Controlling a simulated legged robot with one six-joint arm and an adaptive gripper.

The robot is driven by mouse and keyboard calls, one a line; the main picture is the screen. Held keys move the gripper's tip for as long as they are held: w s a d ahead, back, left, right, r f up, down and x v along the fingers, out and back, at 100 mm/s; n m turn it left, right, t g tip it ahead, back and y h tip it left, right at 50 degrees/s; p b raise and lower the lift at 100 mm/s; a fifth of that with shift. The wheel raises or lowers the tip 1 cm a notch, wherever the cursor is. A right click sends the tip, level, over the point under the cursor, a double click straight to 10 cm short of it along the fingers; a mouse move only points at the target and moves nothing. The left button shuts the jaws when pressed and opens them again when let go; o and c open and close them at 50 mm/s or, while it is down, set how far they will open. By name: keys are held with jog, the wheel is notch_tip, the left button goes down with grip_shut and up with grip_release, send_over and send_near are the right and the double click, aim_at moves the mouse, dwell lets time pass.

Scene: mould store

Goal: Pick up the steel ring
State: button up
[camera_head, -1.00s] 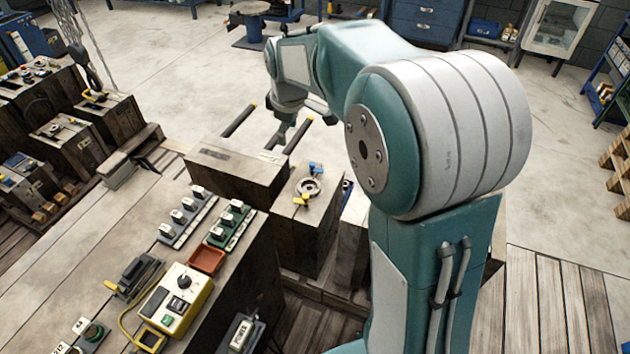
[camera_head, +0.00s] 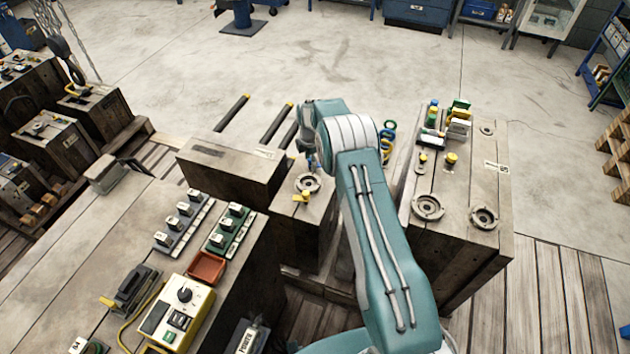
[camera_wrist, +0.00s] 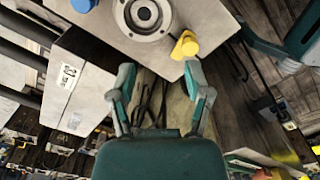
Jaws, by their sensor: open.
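A round steel ring (camera_head: 308,183) lies flat on top of a wooden block (camera_head: 297,228), with a yellow clamp piece (camera_head: 302,197) beside it. It also shows at the top edge of the wrist view (camera_wrist: 143,15), partly cut off, with the yellow piece (camera_wrist: 185,45) to its lower right and a blue piece (camera_wrist: 83,4) to its left. My gripper (camera_wrist: 160,80) is open and empty in the wrist view, its fingers apart below the ring in the picture. In the head view, my arm hides most of the gripper. Two more ring-shaped steel pieces (camera_head: 428,207) (camera_head: 484,217) sit on the right block.
The right block (camera_head: 455,250) also bears yellow knobs and several small coloured parts. A longer wooden block (camera_head: 232,168) stands left of the ring's block. A control box (camera_head: 176,312) and switch strips (camera_head: 185,222) lie nearer left. Open floor lies behind.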

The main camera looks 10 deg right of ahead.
notch_tip(320, 180, down, 4)
jog(key=r, duration=0.1)
send_over(313, 189)
jog(key=shift+n, duration=0.3)
jog(key=f, duration=0.3)
jog(key=w+f, duration=0.1)
jog(key=f, duration=0.1)
jog(key=shift+f, duration=0.3)
jog(key=f, duration=0.5)
jog(key=shift+s+f, duration=0.1)
jog(key=shift+s, duration=0.3)
grip_shut()
